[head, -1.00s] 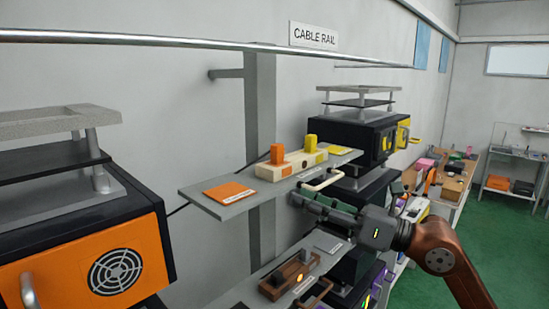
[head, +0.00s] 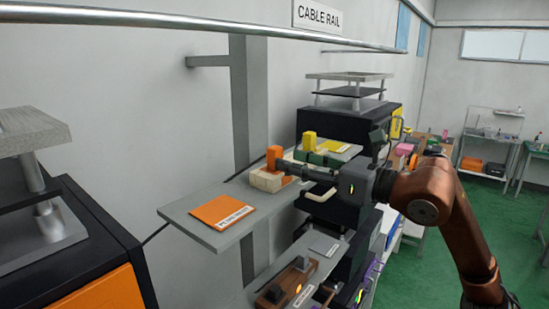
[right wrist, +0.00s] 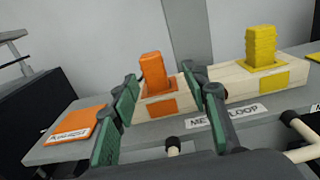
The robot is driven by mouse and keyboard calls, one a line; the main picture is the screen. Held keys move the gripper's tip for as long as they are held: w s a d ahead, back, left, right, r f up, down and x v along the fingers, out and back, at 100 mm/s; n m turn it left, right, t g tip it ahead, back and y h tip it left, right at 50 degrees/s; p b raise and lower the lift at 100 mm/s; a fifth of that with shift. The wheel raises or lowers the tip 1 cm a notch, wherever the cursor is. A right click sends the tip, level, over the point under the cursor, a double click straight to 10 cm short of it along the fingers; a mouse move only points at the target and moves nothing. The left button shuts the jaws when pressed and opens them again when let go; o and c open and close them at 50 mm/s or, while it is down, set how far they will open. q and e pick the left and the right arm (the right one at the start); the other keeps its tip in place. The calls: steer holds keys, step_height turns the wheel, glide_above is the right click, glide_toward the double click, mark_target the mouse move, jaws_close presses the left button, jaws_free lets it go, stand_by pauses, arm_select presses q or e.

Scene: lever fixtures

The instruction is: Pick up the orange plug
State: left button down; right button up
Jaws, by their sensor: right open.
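The orange plug (head: 274,153) stands upright in a pale wooden block with an orange patch, on a grey shelf (head: 180,212). In the right wrist view the orange plug (right wrist: 153,72) shows between and beyond the green-padded fingers. My right gripper (head: 292,163) is open and empty, just right of the plug in the head view, its fingers pointing at it. In the right wrist view the gripper (right wrist: 162,92) has clear space between its fingers. Its fingers partly hide the wooden block in both views. My left gripper is not in view.
A yellow plug (right wrist: 260,45) stands in the block to the right. An orange labelled pad (head: 222,210) lies on the shelf's left part. A light handle (right wrist: 300,152) sticks out at the shelf front. A lower shelf carries a brown fixture (head: 288,281).

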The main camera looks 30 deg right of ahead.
steer(key=w+a+p, duration=0.2)
steer(key=w, duration=0.1)
steer(key=shift+a+f, duration=0.1)
steer(key=shift+a, duration=0.05)
steer(key=shift+f+p+x, duration=0.2)
steer(key=shift+p+x, duration=0.3)
steer(key=shift+x, duration=0.3)
steer(key=c, duration=0.8)
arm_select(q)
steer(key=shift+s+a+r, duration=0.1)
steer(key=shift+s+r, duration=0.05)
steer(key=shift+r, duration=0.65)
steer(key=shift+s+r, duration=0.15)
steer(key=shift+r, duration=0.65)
arm_select(e)
jaws_close()
